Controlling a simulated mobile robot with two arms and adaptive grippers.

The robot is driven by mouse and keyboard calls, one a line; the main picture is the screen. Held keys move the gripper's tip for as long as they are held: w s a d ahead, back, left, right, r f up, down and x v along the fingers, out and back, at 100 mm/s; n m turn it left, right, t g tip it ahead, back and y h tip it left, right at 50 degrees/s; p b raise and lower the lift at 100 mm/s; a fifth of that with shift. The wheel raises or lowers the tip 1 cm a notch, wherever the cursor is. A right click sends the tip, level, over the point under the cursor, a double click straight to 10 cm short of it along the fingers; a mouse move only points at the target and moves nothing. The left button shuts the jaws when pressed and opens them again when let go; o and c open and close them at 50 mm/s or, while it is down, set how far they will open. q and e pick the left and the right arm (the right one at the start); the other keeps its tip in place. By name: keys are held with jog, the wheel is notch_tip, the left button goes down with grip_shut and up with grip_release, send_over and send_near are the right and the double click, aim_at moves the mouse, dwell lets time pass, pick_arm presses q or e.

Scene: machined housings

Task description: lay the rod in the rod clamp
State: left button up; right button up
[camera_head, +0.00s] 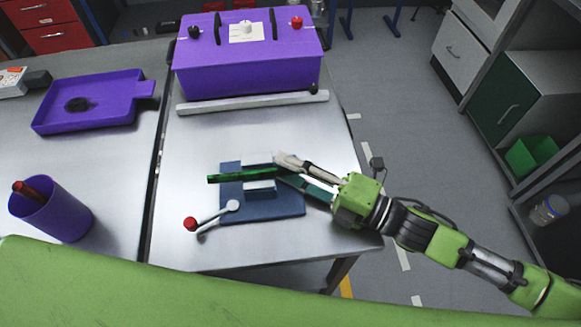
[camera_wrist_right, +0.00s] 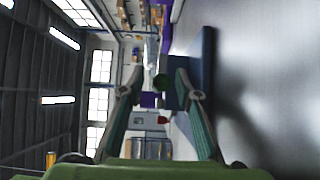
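The green rod (camera_head: 229,178) lies crosswise at the rod clamp, between its two pale jaw blocks, sticking out past the clamp's left side. I cannot tell whether it is fully seated. The rod clamp (camera_head: 284,207) has a blue base and a lever with a red knob (camera_head: 190,224) at its front left. My right gripper (camera_head: 281,170) is at the rod's right end, its fingers spread on either side. In the right wrist view the rod's round end (camera_wrist_right: 161,82) shows between the open fingers (camera_wrist_right: 160,88), with gaps beside it. My left gripper is out of view.
A purple box (camera_head: 245,77) with knobs and handles stands at the table's back, with a grey bar (camera_head: 252,103) before it. At left are a purple tray (camera_head: 55,117) and a purple cup (camera_head: 62,218) holding a red-ended item. The metal table (camera_head: 185,150) is clear around the clamp.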

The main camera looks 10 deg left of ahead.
jog(key=v, duration=1.2)
